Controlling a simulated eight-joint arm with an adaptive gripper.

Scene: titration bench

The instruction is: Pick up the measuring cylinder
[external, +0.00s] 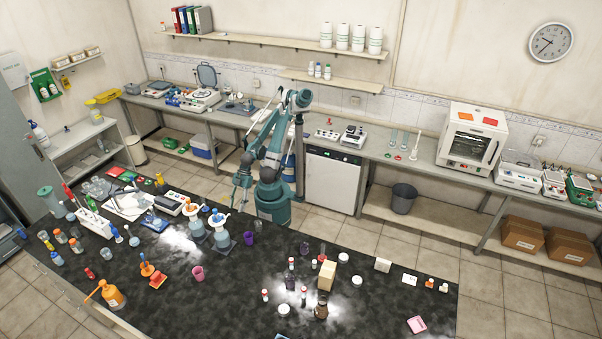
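Two slim, clear, tall vessels that look like measuring cylinders (404,141) stand upright on the back bench, right of the middle; their markings are too small to read. I cannot tell which of these is the measuring cylinder. My teal arm stands between the benches, left of these vessels. Its end, which seems to be my gripper (240,187), hangs low behind the dark front bench, well apart from the vessels. Its fingers are too small to read, and I see nothing held.
The dark front bench (385,305) is crowded with bottles, flasks and cups. A white oven (472,138) stands right of the slim vessels and small bench instruments (353,136) stand left of them. A shelf (330,79) hangs above the back bench.

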